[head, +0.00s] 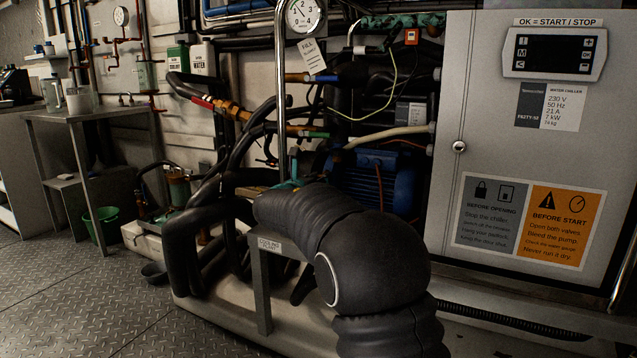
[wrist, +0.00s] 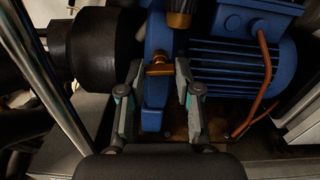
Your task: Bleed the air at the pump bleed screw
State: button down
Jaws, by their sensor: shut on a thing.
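In the wrist view a small brass bleed screw (wrist: 158,69) with a cross handle sits on the blue pump casing (wrist: 155,118). My gripper (wrist: 160,66) is shut on the screw, one grey finger on each side of its handle. The blue finned motor (wrist: 235,68) is right of the casing. In the head view the blue motor (head: 375,182) shows behind my dark arm. The arm hides the bleed screw and most of my gripper there.
A bright vertical pipe (head: 281,95) stands close left of the motor, also crossing the wrist view (wrist: 45,75). Black hoses (head: 190,235) crowd the left side. The grey chiller cabinet (head: 490,130) is at right. Open floor (head: 60,305) lies at front left.

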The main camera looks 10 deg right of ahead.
jog(key=shift+m, duration=1)
jog(key=c, duration=0.8)
grip_release()
jog(key=shift+a, duration=0.1)
jog(key=v, duration=1.2)
jog(key=shift+w+m, duration=0.1)
jog(key=shift+m, duration=0.2)
